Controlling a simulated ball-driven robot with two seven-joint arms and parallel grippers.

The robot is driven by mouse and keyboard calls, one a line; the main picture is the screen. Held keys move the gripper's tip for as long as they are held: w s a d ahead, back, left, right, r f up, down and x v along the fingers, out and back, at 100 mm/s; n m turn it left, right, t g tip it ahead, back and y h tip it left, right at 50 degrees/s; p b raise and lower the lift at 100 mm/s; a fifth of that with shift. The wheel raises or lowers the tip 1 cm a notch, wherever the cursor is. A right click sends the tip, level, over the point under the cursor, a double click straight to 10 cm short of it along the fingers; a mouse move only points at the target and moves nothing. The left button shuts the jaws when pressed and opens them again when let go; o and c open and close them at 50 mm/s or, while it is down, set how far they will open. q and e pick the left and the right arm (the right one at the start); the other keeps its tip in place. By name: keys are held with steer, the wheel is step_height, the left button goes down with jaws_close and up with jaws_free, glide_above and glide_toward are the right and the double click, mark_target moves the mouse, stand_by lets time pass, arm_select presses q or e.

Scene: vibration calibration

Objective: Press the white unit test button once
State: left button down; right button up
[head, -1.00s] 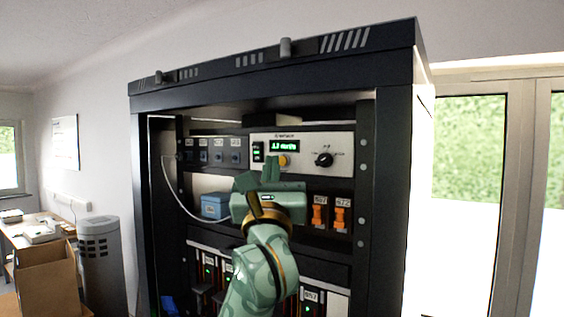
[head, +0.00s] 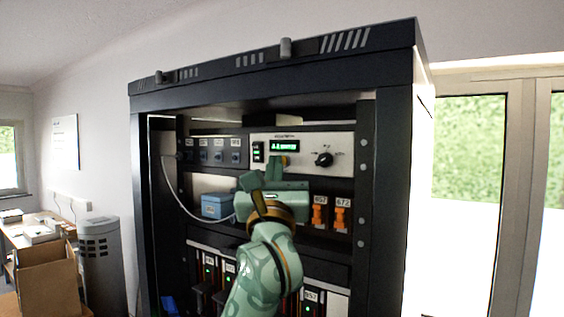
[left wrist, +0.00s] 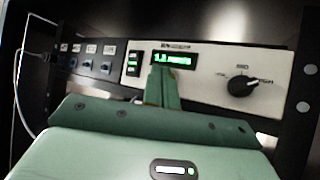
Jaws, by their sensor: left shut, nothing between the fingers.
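The white unit (head: 305,146) is a pale panel in the upper part of the rack, with a lit green display (head: 284,146) and a black knob (head: 324,159). It also shows in the left wrist view (left wrist: 215,78). My left gripper (head: 277,166) is shut and empty, its fingertips just below the display. In the left wrist view the fingertips (left wrist: 163,74) overlap the lower edge of the display. The yellow button under the display is mostly or wholly hidden behind the fingers. I cannot tell whether they touch it. My right gripper is not in view.
A black switch block (head: 258,152) sits left of the display. A dark panel with several blue sockets (head: 219,155) is further left. Below are a blue box (head: 215,205) and orange switches (head: 319,215). The rack's side posts (head: 390,200) bound the opening.

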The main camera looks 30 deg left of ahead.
arm_select(q)
steer(key=shift+w, duration=0.35)
stand_by(0.3)
steer(key=shift+s, duration=0.75)
steer(key=shift+s+p, duration=0.1)
steer(key=shift+p, duration=0.25)
steer(key=shift+s+a+p, duration=0.15)
steer(key=shift+s+p, duration=0.3)
steer(key=shift+s, duration=0.75)
steer(key=shift+s+a+p, duration=0.1)
steer(key=shift+s+p, duration=0.3)
steer(key=shift+s, duration=0.8)
